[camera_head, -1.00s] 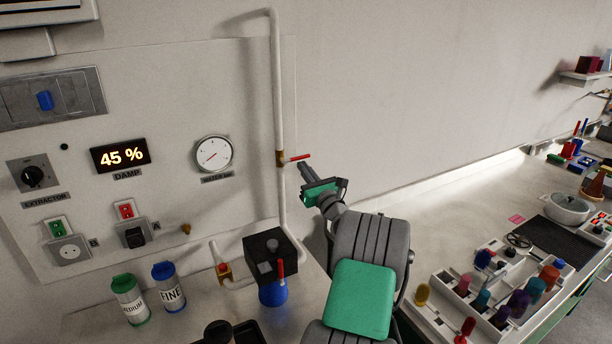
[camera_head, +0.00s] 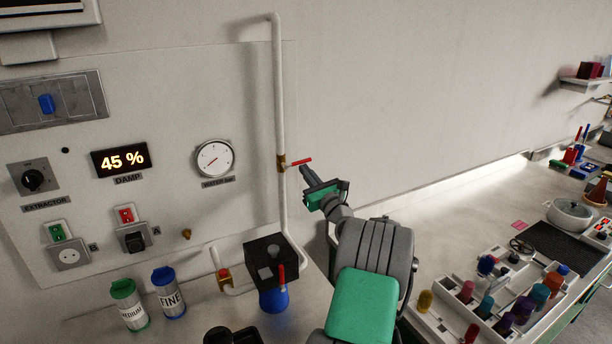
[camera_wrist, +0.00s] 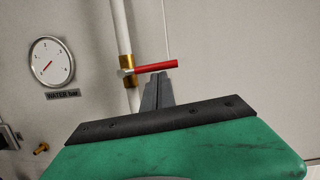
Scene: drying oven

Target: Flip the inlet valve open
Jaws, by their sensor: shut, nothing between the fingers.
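The inlet valve is a brass fitting (camera_head: 282,163) on the white vertical pipe, with a red lever (camera_head: 302,160) that points right, about level. In the wrist view the red lever (camera_wrist: 155,67) lies crosswise on the brass body (camera_wrist: 126,68). My gripper (camera_head: 304,169) is shut and empty, just below the lever. In the wrist view its fingertips (camera_wrist: 157,76) are close under the lever's right half; I cannot tell whether they touch it. A second brass valve (camera_head: 223,275) with a red handle sits low on the pipe near the black box.
The water gauge (camera_head: 215,158) reads low on the panel left of the pipe (camera_head: 279,100). A black box (camera_head: 272,256) over a blue base stands below. Medium (camera_head: 130,305) and fine (camera_head: 169,293) bottles stand on the bench. The wall right of the lever is bare.

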